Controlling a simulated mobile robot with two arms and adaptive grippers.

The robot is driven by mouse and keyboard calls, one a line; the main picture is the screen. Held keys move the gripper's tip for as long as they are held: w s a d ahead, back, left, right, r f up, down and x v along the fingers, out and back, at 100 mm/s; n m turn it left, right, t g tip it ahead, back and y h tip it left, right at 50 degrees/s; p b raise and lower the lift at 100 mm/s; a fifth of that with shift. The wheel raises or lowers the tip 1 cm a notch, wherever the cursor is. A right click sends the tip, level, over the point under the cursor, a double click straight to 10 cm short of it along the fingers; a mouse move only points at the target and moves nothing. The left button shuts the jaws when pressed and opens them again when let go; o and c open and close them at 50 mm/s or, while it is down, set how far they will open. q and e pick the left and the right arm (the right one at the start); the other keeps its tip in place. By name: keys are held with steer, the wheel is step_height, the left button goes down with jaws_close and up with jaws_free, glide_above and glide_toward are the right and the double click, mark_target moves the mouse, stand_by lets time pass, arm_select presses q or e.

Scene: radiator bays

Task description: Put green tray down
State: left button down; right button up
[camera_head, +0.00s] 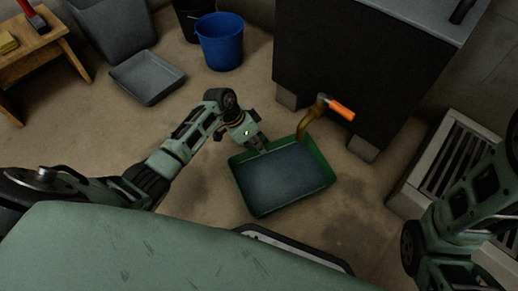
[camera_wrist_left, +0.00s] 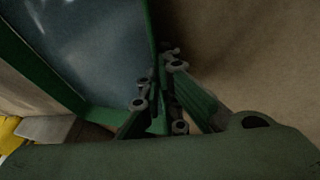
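The green tray (camera_head: 241,185) is below the dark cabinet's valve, with a dark blue-grey surface inside it. It looks roughly level; I cannot tell whether it touches the floor. My left gripper (camera_head: 259,146) is at the tray's far-left edge. In the left wrist view, the left gripper's fingers (camera_wrist_left: 160,103) close around the wall of the green tray (camera_wrist_left: 60,79) near a corner. The fingers hide part of that wall. My right arm shows at the right, but its gripper is out of view.
A valve with an orange handle (camera_head: 341,108) and a brown spout hangs from the dark cabinet (camera_head: 350,60). A blue bucket (camera_head: 221,45), a grey tray (camera_head: 147,77) and a wooden bench (camera_head: 35,50) stand farther back. A slatted radiator (camera_head: 450,150) is at right. Open floor lies left of the green tray.

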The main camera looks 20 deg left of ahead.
arm_select(q)
steer(key=c, duration=2.4)
jaws_free()
steer(key=shift+s+a+f, duration=0.1)
steer(key=shift+s+f, duration=0.1)
steer(key=shift+c, duration=0.2)
steer(key=o, duration=0.5)
steer(key=shift+c, duration=0.2)
steer(key=shift+w+r, duration=0.1)
